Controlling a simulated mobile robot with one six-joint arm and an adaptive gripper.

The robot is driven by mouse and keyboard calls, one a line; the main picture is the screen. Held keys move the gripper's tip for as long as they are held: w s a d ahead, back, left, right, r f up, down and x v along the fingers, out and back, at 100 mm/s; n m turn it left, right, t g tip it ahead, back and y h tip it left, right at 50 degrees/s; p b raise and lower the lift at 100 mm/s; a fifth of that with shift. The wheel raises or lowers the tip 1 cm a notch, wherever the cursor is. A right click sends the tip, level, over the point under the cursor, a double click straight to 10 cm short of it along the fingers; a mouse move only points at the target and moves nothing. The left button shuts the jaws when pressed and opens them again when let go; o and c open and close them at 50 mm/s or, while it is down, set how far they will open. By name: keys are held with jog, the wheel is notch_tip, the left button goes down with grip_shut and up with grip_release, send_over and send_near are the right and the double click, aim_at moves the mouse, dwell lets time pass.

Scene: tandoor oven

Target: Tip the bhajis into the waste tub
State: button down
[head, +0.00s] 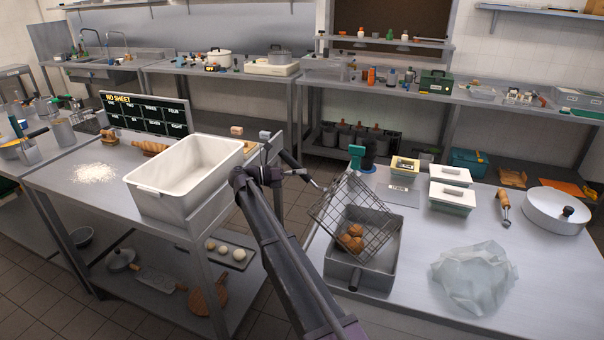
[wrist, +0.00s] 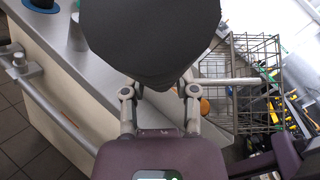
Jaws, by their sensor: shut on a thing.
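My gripper (head: 277,171) is shut on the dark handle (head: 300,168) of a wire basket (head: 350,208). The handle end fills the top middle of the wrist view (wrist: 150,35), with the basket to its right (wrist: 255,85). The basket hangs tilted over a grey rectangular pan (head: 385,275). Several brown bhajis (head: 352,238) show at the low part of the basket; I cannot tell if all lie in it or some in the pan. One orange-brown bit (wrist: 204,106) shows in the wrist view. A large white tub (head: 185,172), probably the waste tub, stands open on the left table; it looks empty.
A floor gap separates the left table from the right counter (head: 420,240). A crumpled clear bag (head: 473,277), lidded white boxes (head: 452,190) and a round white pan (head: 555,208) stand right of the grey pan. A rolling pin (head: 150,148) and flour (head: 93,173) lie near the tub.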

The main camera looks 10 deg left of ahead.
jog(key=s+d+r+m+p, duration=0.1)
jog(key=s+r+m+p, duration=0.2)
jog(key=r+m+p, duration=0.2)
notch_tip(320, 180, up, 3)
jog(key=p, duration=0.3)
jog(key=shift+s+d+r, duration=0.2)
jog(key=shift+s, duration=0.1)
jog(key=s+d+r+m+p, duration=0.2)
jog(key=s+r+m+p, duration=0.3)
jog(key=s+r+p, duration=0.1)
jog(key=shift+d+g, duration=0.2)
jog(key=shift+g, duration=0.1)
dwell(0.5)
jog(key=shift+r+m, duration=0.1)
jog(key=shift+m, duration=0.2)
